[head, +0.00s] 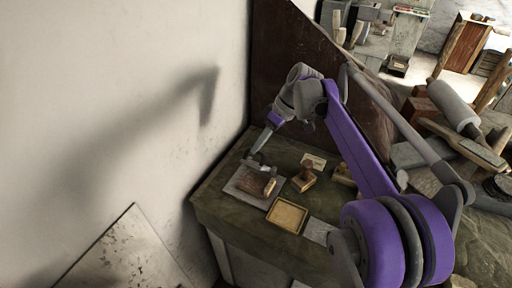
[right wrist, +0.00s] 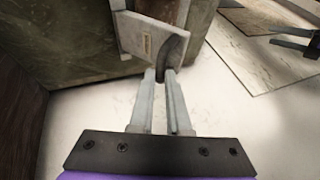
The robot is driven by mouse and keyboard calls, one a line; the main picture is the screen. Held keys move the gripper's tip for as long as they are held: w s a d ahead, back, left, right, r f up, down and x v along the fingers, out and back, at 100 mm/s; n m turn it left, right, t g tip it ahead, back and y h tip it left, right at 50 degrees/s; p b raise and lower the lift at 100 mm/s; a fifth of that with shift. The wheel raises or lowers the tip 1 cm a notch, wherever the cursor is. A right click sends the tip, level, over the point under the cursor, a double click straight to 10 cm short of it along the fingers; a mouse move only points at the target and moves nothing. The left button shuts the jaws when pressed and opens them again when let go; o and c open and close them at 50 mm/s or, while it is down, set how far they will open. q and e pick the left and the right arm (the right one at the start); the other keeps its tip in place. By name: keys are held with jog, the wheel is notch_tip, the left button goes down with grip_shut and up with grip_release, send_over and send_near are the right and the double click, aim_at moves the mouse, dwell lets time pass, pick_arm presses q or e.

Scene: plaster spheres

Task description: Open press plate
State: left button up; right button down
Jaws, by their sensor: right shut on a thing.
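The press plate is a flat grey plate (head: 243,187) on the near left corner of the green worktop, with a brown wooden block (head: 268,187) on it. My right gripper (head: 257,157) reaches down to its far edge. In the right wrist view my right gripper (right wrist: 165,75) is shut on a dark curved handle (right wrist: 174,52) by the pale plate (right wrist: 146,36). How the handle joins the plate is hard to see.
A wooden stamp (head: 304,178), a small card (head: 313,161) and a shallow tan tray (head: 287,215) lie close by. A white wall (head: 120,100) stands left of the worktop (head: 225,212).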

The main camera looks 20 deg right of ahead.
pick_arm(q)
jog(key=shift+w+d+r+p, duration=0.1)
jog(key=shift+w+r+p, duration=0.15)
jog(key=shift+r+p, duration=0.25)
jog(key=shift+w+a+r+p, duration=0.1)
jog(key=shift+w+r+p, duration=0.2)
jog(key=shift+r, duration=0.45)
jog(key=shift+w+d+r+p, duration=0.1)
jog(key=shift+w+r+p, duration=0.15)
jog(key=shift+r+p, duration=0.25)
pick_arm(e)
jog(key=w+d+f+y, duration=0.1)
jog(key=w+d+f, duration=0.1)
jog(key=w+d, duration=0.3)
jog(key=shift+w+d+g, duration=0.25)
jog(key=shift+d+g, duration=0.15)
jog(key=shift+d, duration=0.35)
pick_arm(q)
jog(key=shift+r, duration=0.1)
pick_arm(e)
jog(key=c, duration=0.9)
grip_release()
